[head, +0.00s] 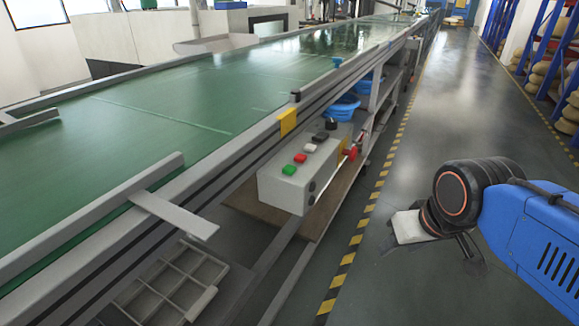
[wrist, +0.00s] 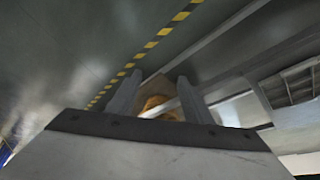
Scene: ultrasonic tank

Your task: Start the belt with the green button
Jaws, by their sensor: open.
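The green button (head: 289,169) is the nearest of a row of buttons on top of a pale grey control box (head: 281,190) beside the conveyor. The belt (head: 150,118) is a long green surface running away from me. My gripper (wrist: 159,80) is open in the wrist view, its two fingers apart. In the head view my arm is at the right, over the floor and well apart from the box. The fingers are hard to make out there. I cannot make out the green button in the wrist view.
A red button (head: 300,158), a white button (head: 310,147) and black controls follow the green one. A grey bracket (head: 175,214) juts from the conveyor rail nearer me. Blue bins (head: 343,107) sit under the conveyor. The aisle floor (head: 440,110) is clear; racks (head: 543,40) stand at right.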

